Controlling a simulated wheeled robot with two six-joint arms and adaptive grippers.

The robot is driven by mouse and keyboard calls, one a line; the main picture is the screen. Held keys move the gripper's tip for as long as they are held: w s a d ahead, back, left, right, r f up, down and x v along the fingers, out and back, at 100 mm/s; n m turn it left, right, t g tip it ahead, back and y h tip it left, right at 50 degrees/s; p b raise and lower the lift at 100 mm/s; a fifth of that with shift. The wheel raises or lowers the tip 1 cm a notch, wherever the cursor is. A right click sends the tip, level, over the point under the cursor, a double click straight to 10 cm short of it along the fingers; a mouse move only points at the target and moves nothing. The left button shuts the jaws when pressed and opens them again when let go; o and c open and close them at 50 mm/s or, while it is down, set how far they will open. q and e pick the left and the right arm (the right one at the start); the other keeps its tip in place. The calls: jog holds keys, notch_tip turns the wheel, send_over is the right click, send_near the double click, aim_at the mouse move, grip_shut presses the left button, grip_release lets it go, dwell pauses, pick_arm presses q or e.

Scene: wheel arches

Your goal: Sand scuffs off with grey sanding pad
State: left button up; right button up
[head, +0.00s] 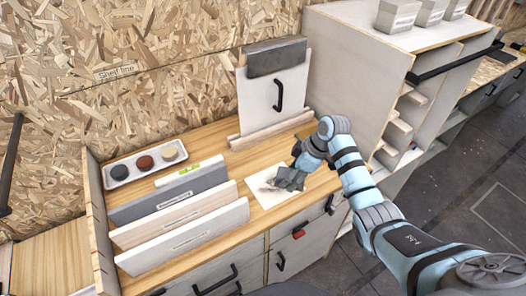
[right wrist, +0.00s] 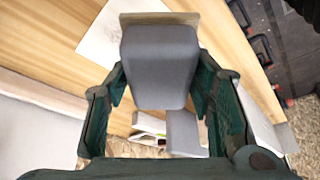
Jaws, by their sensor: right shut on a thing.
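My right gripper (head: 287,178) reaches down over the bench from the right. It is shut on a grey block, which looks like the grey sanding pad (right wrist: 160,68), held between its two fingers in the right wrist view. A white sheet or panel (head: 270,198) lies flat on the bench under the gripper, with grey smudges, likely scuffs (head: 264,184), on its upper part. It also shows at the top of the right wrist view (right wrist: 105,38). Whether the pad touches it, I cannot tell. My left gripper is out of view.
Several panels (head: 190,222) stand upright left of the sheet. A white tray (head: 125,181) with three round pieces lies at the back left. A white door panel (head: 262,98) with a black handle leans behind, near the right-hand shelf unit (head: 365,50). Drawers (head: 300,240) line the front.

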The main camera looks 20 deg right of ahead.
jog(key=shift+r, duration=1.15)
